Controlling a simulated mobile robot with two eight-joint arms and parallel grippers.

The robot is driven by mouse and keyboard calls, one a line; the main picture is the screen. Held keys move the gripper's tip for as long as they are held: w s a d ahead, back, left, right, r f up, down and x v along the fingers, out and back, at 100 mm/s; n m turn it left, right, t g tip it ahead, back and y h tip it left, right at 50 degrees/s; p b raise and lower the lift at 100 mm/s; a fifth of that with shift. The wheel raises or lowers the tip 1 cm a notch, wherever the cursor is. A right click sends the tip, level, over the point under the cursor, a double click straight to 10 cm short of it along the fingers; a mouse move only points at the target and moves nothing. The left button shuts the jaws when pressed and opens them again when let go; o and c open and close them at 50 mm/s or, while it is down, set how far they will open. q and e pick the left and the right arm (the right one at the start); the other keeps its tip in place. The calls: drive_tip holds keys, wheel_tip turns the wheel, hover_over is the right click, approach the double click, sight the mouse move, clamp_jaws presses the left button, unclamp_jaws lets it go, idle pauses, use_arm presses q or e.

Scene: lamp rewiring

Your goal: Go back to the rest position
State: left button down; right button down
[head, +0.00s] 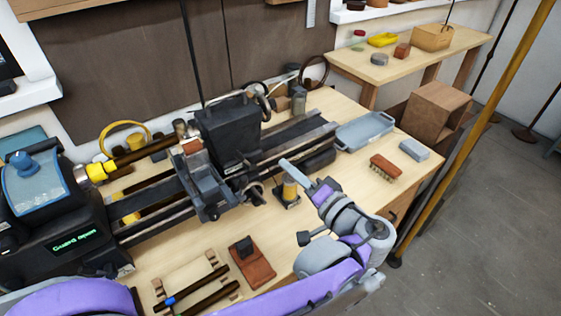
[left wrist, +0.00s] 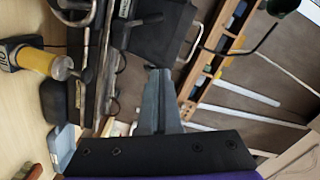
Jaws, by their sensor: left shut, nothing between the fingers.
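My left gripper (head: 287,166) is shut and empty, above the front right part of the workbench (head: 345,172). In the head view its tip lies just above the small amber cylinder on a black base (head: 290,190), close to the lathe's front side; I cannot tell the gap in depth. In the left wrist view the grey fingers (left wrist: 158,76) are together with nothing between them. The amber cylinder (left wrist: 42,60) stands off to the left there. My right gripper is not in view.
A black lathe (head: 228,135) fills the middle of the bench. A blue-grey tray (head: 365,131), a brush (head: 385,165) and a grey block (head: 414,149) lie at the right. A yellow pole (head: 470,130) stands beside the bench's right end.

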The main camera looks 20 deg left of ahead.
use_arm(q)
drive_tip(key=shift+s, duration=0.15)
idle(0.3)
drive_tip(key=s+a+f+g+h, duration=0.1)
drive_tip(key=s+f+h, duration=0.2)
drive_tip(key=s+f, duration=0.1)
drive_tip(key=s+a+f+g+h, duration=0.1)
drive_tip(key=s+a+f+h, duration=0.1)
drive_tip(key=s+f+h, duration=0.2)
drive_tip(key=s+a+f+g+h, duration=0.2)
drive_tip(key=s+f+h, duration=0.1)
drive_tip(key=f, duration=0.6)
drive_tip(key=shift+s+f+m, duration=0.2)
drive_tip(key=shift+s+m, duration=0.2)
drive_tip(key=shift+s, duration=0.1)
drive_tip(key=s+d+f+h, duration=0.2)
drive_tip(key=d+h, duration=0.1)
drive_tip(key=s+d+f+n+h, duration=0.1)
drive_tip(key=shift+s+d+t+h, duration=0.15)
drive_tip(key=shift+t+h, duration=0.15)
drive_tip(key=shift+h, duration=0.1)
drive_tip(key=shift+s+d+f+h, duration=0.15)
drive_tip(key=shift+s+d+h, duration=0.05)
drive_tip(key=shift+d+h, duration=0.35)
drive_tip(key=shift+w+d, duration=0.1)
drive_tip(key=shift+w, duration=0.05)
